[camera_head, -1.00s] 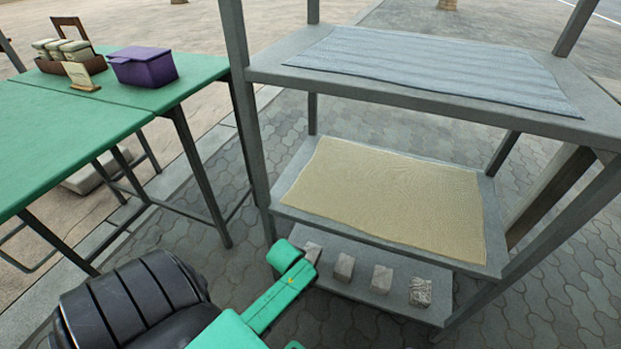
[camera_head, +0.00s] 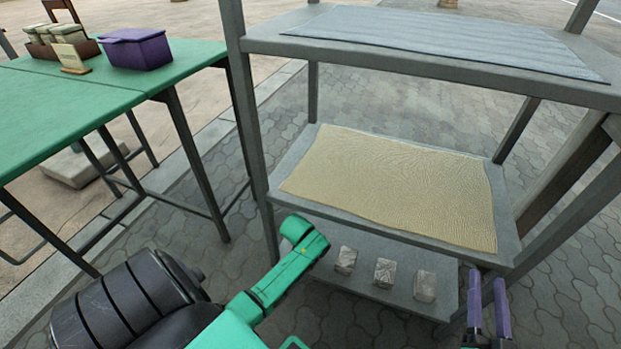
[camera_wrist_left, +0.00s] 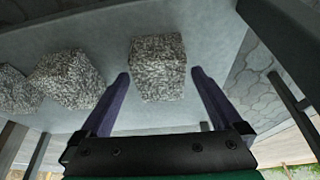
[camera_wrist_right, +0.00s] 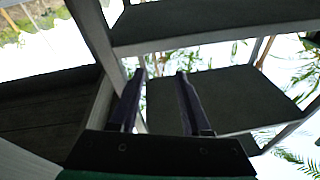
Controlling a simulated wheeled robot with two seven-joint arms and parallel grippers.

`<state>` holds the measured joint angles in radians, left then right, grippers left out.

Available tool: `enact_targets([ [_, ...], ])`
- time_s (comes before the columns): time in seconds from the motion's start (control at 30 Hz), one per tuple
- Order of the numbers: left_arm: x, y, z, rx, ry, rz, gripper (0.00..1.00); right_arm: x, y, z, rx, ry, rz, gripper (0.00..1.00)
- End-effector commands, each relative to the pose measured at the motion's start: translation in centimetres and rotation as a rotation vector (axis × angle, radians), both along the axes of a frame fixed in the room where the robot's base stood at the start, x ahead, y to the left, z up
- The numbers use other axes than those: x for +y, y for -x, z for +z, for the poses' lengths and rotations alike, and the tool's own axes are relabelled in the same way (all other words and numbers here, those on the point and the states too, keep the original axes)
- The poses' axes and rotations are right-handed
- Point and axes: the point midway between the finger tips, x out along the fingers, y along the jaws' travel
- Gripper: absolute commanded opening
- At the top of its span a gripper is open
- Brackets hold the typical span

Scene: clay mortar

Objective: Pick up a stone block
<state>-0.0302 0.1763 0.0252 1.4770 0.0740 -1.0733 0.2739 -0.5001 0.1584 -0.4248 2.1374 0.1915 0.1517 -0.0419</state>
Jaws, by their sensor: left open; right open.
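Rough grey stone blocks sit in a row on the lowest shelf (camera_head: 330,282). The head view shows three: a left block (camera_head: 346,260), a middle block (camera_head: 384,272) and a right block (camera_head: 426,287). My left arm covers the shelf's left part there, and its fingers are hidden. In the left wrist view my left gripper (camera_wrist_left: 160,74) is open, with one block (camera_wrist_left: 158,58) between or just beyond its fingertips; contact is not clear. Two more blocks lie to its left. My right gripper (camera_head: 487,287) is open and empty, at the rack's lower right.
The rack's middle shelf holds a tan mat (camera_head: 400,188) close above the blocks. Its top shelf carries a grey-blue cloth (camera_head: 450,42). Rack posts stand at the sides. A green table (camera_head: 70,95) with a purple box (camera_head: 137,50) is at the left.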

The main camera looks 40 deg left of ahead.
Motion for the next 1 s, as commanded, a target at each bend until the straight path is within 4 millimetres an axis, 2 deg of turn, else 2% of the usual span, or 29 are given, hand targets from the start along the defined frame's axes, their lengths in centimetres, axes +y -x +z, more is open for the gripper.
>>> enact_targets([
  [0.1,0.0,-0.2,-0.5,-0.001,0.0,0.0,1.0,-0.3,-0.8,2.9,-0.09,-0.015,-0.012,0.47],
  [0.2,0.1,-0.3,-0.7,-0.001,0.0,0.0,1.0,-0.4,-1.1,4.6,-0.136,-0.023,-0.019,0.47],
  [0.3,0.1,-0.3,-0.7,-0.001,0.0,0.0,1.0,-0.5,-1.2,5.2,-0.155,-0.026,-0.022,0.47],
  [0.47,0.1,-0.3,-0.7,-0.001,0.0,0.0,1.0,-0.5,-1.2,5.2,-0.154,-0.026,-0.022,0.47],
  [0.57,0.1,-0.3,-0.7,-0.001,0.0,0.0,0.66,-0.5,-1.2,5.2,-0.154,-0.026,-0.022,0.47],
  [0.6,0.1,-0.3,-0.7,-0.001,0.0,0.0,0.5,-0.5,-1.2,5.2,-0.154,-0.026,-0.022,0.47],
  [0.73,0.1,-0.3,-0.7,-0.001,0.0,0.0,0.01,-0.5,-1.2,5.2,-0.153,-0.026,-0.021,0.47],
  [1.0,0.1,-0.3,-0.6,-0.003,-0.001,0.0,0.0,-0.5,-1.2,5.2,-0.153,-0.026,-0.021,0.47],
])
